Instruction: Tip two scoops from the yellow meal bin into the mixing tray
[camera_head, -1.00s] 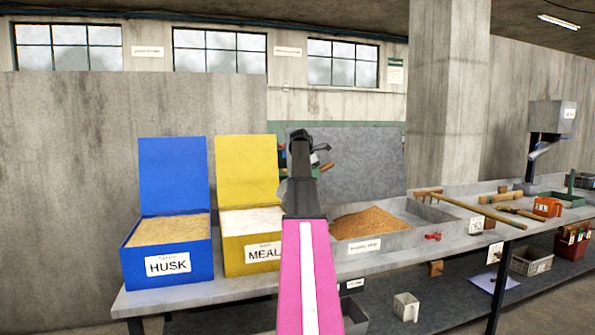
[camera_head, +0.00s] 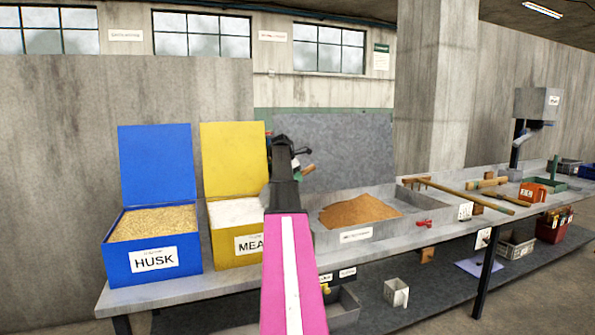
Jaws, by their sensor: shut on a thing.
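The yellow meal bin (camera_head: 222,247) stands with its lid up on the bench, left of centre, with white meal (camera_head: 236,211) inside. My arm and gripper hide its right part. The grey mixing tray (camera_head: 392,229) is just right of it, with a brown heap of grain (camera_head: 357,211) inside. My gripper (camera_head: 283,146) is at the end of my pink arm, in front of the gap between bin and tray in the picture. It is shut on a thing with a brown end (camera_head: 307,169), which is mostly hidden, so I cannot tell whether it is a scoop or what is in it.
A blue husk bin (camera_head: 150,264) with its lid up stands left of the meal bin. A grey upright panel (camera_head: 340,150) is behind the tray. Wooden-handled tools (camera_head: 475,197), a red clamp-like piece (camera_head: 424,223) and an orange crate (camera_head: 532,192) lie to the right.

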